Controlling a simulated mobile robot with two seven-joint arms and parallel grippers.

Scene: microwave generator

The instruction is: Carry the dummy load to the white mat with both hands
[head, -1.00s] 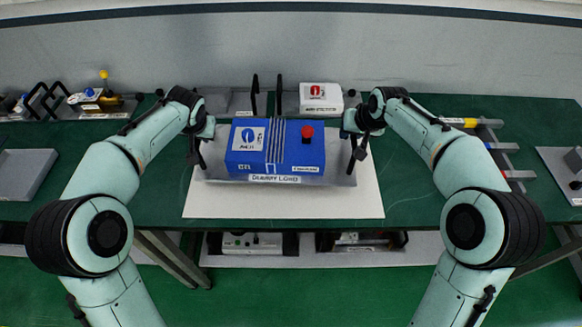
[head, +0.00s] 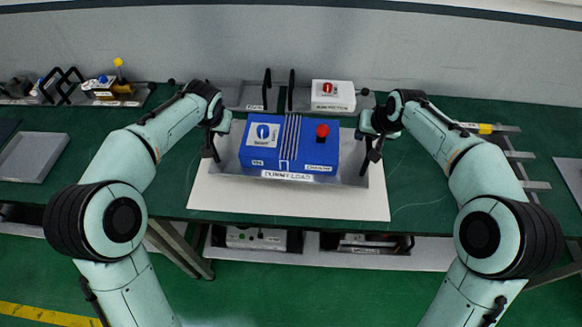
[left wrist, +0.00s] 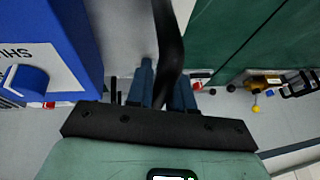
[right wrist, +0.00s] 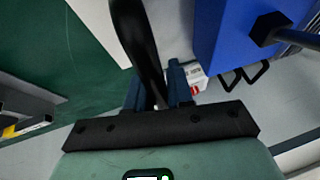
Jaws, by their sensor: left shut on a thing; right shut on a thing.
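The dummy load is a blue box (head: 289,144) with a blue knob, a red button and a label, on a grey metal tray (head: 230,160). It is over the white mat (head: 290,202), whose front part shows below the tray; whether it touches the mat I cannot tell. My left gripper (head: 212,142) is shut on the tray's left black handle, seen in the left wrist view (left wrist: 168,50). My right gripper (head: 372,146) is shut on the right black handle, seen in the right wrist view (right wrist: 138,45). The blue box also shows in both wrist views.
A white box (head: 333,95) and grey trays with black handles stand behind the load. A device with a yellow knob (head: 112,88) is at the back left, a grey plate (head: 34,157) at the left. Metal rails (head: 520,155) lie at the right. A lower shelf holds more devices.

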